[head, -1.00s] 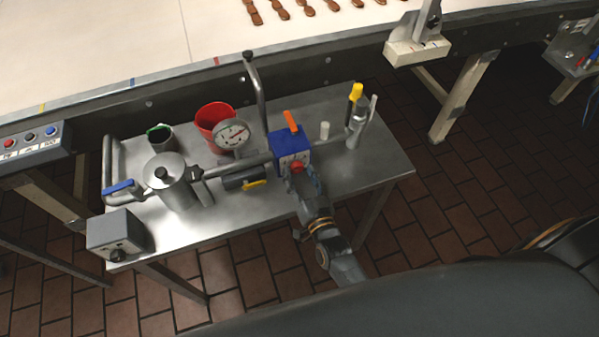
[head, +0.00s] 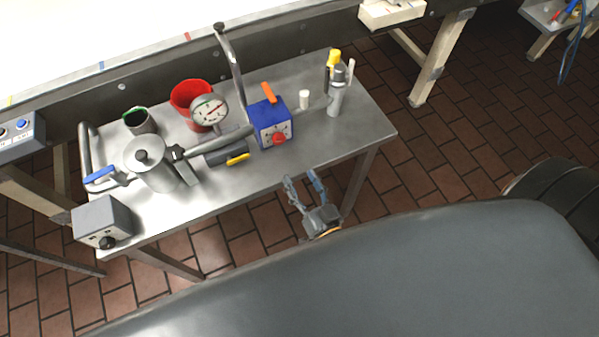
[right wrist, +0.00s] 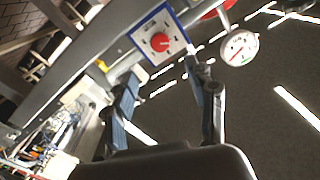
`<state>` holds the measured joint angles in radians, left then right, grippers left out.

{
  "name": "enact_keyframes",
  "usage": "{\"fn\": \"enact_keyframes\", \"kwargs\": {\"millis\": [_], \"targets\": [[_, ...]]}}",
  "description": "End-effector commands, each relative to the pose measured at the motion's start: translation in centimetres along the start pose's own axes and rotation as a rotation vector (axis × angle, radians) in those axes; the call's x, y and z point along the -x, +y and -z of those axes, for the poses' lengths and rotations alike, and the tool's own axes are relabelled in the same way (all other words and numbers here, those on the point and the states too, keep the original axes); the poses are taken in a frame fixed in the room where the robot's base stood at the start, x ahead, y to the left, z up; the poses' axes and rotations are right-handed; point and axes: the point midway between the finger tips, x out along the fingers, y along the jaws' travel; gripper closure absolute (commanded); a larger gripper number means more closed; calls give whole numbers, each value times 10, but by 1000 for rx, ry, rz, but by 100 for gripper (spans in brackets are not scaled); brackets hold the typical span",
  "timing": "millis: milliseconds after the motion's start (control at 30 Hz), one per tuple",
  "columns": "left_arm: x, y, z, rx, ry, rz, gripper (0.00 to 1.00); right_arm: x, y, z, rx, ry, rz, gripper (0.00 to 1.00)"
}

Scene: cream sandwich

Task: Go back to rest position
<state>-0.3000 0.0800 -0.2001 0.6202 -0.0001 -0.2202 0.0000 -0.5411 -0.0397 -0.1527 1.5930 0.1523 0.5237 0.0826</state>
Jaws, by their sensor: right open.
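My right gripper (head: 304,190) is open and empty, just off the near edge of the steel table (head: 225,185) in the head view. Its two fingers also show apart in the right wrist view (right wrist: 165,95), with nothing between them. The blue box with a red knob (head: 270,128) stands on the table beyond the gripper, apart from it. The same box shows past the fingers in the right wrist view (right wrist: 160,35). My left gripper is not in view.
A conveyor (head: 130,50) runs behind. Tiled floor (head: 440,150) at right is clear.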

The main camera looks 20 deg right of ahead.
Motion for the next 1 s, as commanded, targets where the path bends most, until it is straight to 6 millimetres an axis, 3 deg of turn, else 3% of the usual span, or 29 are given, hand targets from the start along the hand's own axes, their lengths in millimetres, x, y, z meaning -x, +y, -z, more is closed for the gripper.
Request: {"fn": "enact_keyframes", "kwargs": {"millis": [267, 367, 467, 567, 667, 800, 900, 1000], "targets": [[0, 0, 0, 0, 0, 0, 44, 0, 0, -1, 0, -2, 0, 44], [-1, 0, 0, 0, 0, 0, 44, 2, 3, -15, 10, -39, -1, 44], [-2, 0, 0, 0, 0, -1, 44, 9, 12, -56, 37, -149, -3, 44], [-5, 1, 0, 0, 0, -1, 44, 28, 28, -118, 85, -326, -8, 44], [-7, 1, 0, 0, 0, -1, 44, 60, 51, -185, 145, -536, -16, 44], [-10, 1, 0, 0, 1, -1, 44, 122, 90, -264, 229, -832, -34, 44], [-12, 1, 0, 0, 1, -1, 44, 176, 122, -306, 289, -1040, -53, 44], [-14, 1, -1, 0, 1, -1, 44, 227, 152, -331, 341, -1223, -73, 44]]}}
